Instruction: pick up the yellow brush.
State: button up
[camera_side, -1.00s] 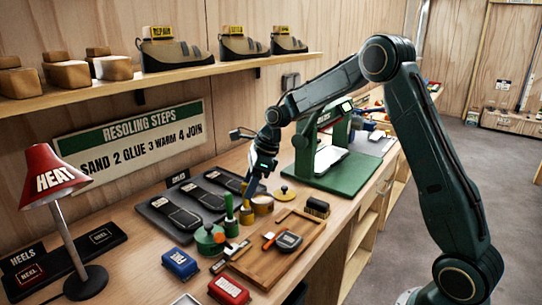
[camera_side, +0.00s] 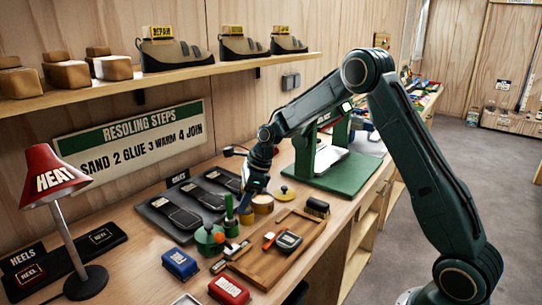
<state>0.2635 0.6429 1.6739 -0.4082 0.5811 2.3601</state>
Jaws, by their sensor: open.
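The yellow brush (camera_side: 246,217) stands upright among the small items between the black sole tray and the wooden board. Only its lower yellow part shows clearly; its upper part is hidden by or merges with my gripper. My gripper (camera_side: 246,203) points down directly over the yellow brush, its jaws open. I cannot tell whether the fingers are around the handle or just above it. A green brush (camera_side: 229,216) stands close to the left.
A wooden board (camera_side: 262,269) with tools lies in front, a black tray (camera_side: 158,206) with soles behind. A green press (camera_side: 345,172) stands to the right.

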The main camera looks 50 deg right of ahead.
grip_shut()
jog(key=shift+r, duration=0.15)
notch_tip(320, 180, up, 10)
jog(key=shift+f, duration=0.1)
dwell(0.7)
dwell(0.4)
